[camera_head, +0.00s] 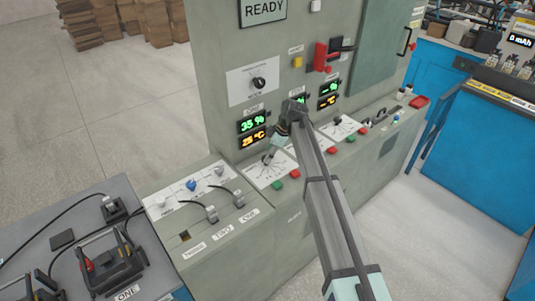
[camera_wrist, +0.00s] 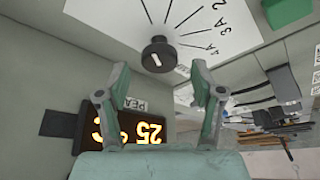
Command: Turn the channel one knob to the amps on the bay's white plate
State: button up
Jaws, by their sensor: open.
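The channel one knob (camera_wrist: 158,54) is black with a short white mark. It stands on a white dial plate (camera_wrist: 115,15) printed with lines and amp figures such as 3A and 4A. In the head view, the dial plate (camera_head: 257,178) lies on the sloped console below the lit ONE displays. My gripper (camera_head: 269,156) is above this dial and hides part of the knob. In the wrist view my open gripper (camera_wrist: 160,76) has one finger on each side of the knob's line, apart from it. I cannot read the bay plate's amps.
A second dial plate (camera_head: 342,128) and green and red buttons lie to the right. A white strip (camera_head: 165,207) with small knobs and two cable plugs are at the left. A grey bench (camera_head: 75,205) carries a battery (camera_head: 110,262) marked ONE. Open floor lies right.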

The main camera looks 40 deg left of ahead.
jog(key=shift+x, duration=0.95)
jog(key=c, duration=1.1)
